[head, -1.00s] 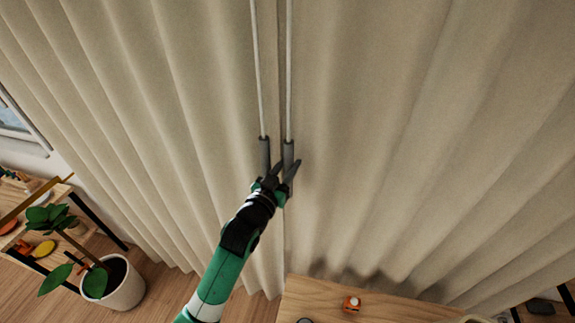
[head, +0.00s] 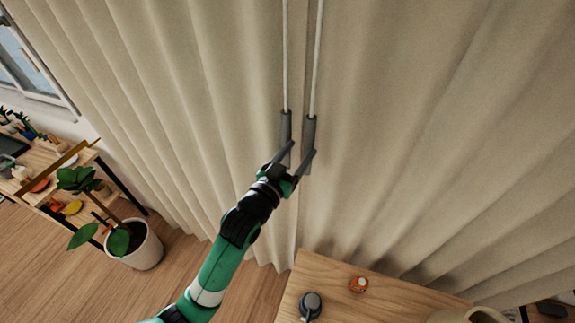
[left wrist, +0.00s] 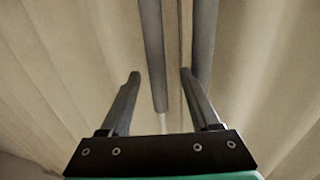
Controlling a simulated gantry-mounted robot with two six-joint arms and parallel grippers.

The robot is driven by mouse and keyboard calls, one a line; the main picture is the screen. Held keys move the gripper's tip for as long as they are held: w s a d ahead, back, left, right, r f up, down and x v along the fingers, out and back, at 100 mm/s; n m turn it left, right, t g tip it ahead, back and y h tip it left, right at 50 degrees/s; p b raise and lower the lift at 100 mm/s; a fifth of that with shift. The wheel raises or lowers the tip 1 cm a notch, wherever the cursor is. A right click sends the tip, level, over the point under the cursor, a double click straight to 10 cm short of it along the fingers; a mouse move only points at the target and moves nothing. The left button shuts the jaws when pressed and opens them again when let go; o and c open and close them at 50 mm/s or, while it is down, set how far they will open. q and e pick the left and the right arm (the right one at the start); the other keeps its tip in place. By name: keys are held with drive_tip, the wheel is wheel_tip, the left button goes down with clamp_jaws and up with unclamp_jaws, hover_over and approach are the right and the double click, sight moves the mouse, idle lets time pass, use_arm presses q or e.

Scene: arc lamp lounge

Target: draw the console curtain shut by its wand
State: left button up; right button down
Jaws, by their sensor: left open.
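The beige curtain (head: 215,110) hangs in two panels whose edges meet, or nearly meet, along a vertical line. Two thin pale wands with dark grey handles hang side by side there: a left wand (head: 286,125) and a right wand (head: 309,132). My left gripper (head: 302,150) is open at the lower part of the handles. In the left wrist view, the left wand's handle (left wrist: 153,55) appears between my open fingers (left wrist: 159,73), with space on both sides. The right wand's handle (left wrist: 203,40) lies outside the right finger. Depth to the handles is hard to judge. My right gripper is out of view.
A wooden table (head: 335,300) stands below the curtain, with a small orange object (head: 359,284) and a dark round object (head: 310,305) on it. A potted plant (head: 140,245) and a wooden shelf (head: 60,205) stand at the left. Wooden floor between is clear.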

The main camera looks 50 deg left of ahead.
use_arm(q)
drive_tip(key=v, duration=0.6)
drive_tip(key=shift+s, duration=0.35)
drive_tip(key=w+d+r+m+t+h+p, duration=0.1)
drive_tip(key=d+r+t+p, duration=0.2)
drive_tip(key=r, duration=1)
drive_tip(key=w+d+r+t+h+p, duration=0.1)
drive_tip(key=d+r+t, duration=0.3)
drive_tip(key=r, duration=1)
drive_tip(key=s+d+r+m+t+h, duration=0.1)
drive_tip(key=s+d+r+h, duration=0.1)
drive_tip(key=r, duration=0.3)
drive_tip(key=s+d+r+m+t+h, duration=0.1)
drive_tip(key=s+d+r, duration=0.1)
drive_tip(key=r, duration=0.4)
drive_tip(key=s+d+r+m+t+h+p, duration=0.1)
drive_tip(key=s+d+r+h, duration=0.1)
drive_tip(key=s+r, duration=0.2)
drive_tip(key=shift+s+d+r+h, duration=0.3)
drive_tip(key=shift+s+r, duration=0.05)
drive_tip(key=shift+r, duration=0.5)
